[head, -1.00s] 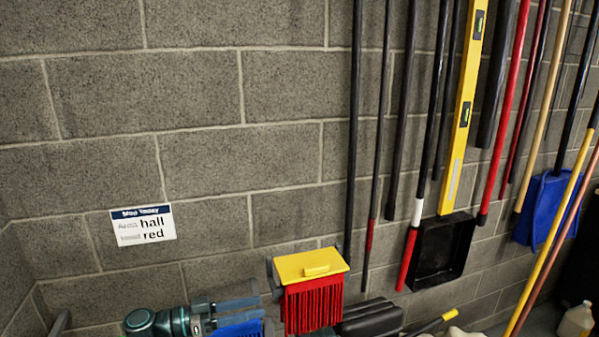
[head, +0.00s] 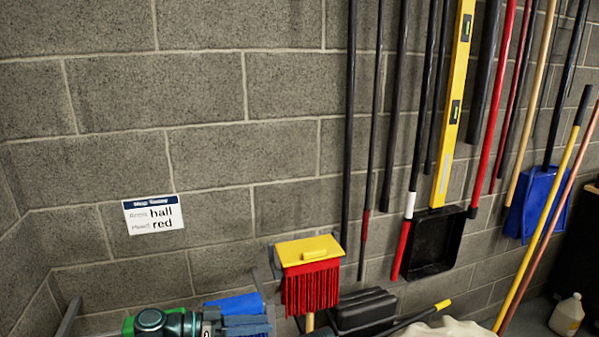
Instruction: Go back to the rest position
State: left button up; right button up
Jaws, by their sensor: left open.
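My left gripper (head: 258,325) shows at the bottom, left of centre, at the end of my teal arm. It is open, its lower part is cut off by the picture's edge, and I see nothing held in it. A blue piece (head: 234,303) shows just above and behind it, partly hidden. A red mop head (head: 311,287) with a yellow top plate (head: 307,250) stands to the right of the gripper, apart from it. My right gripper is not in view.
Long-handled tools, a yellow level (head: 455,110), a black dustpan (head: 433,243) and a blue scoop (head: 537,203) line the right side. A pale jug (head: 567,314) stands at lower right. The upper left wall is bare.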

pick_arm(q)
jog(key=s+a+f+n+g+y, duration=0.25)
jog(key=f+n+y, duration=0.25)
jog(key=f+y, duration=0.35)
jog(key=s+a+f+n+g+y, duration=0.1)
jog(key=a+f+n+y, duration=0.35)
jog(key=f+y, duration=0.4)
jog(key=s+d+m+g, duration=0.1)
jog(key=s+d+m, duration=0.2)
jog(key=s+d, duration=0.3)
jog(key=d+f, duration=0.1)
jog(key=d, duration=0.3)
jog(key=shift+d, duration=0.3)
jog(key=shift+m, duration=0.25)
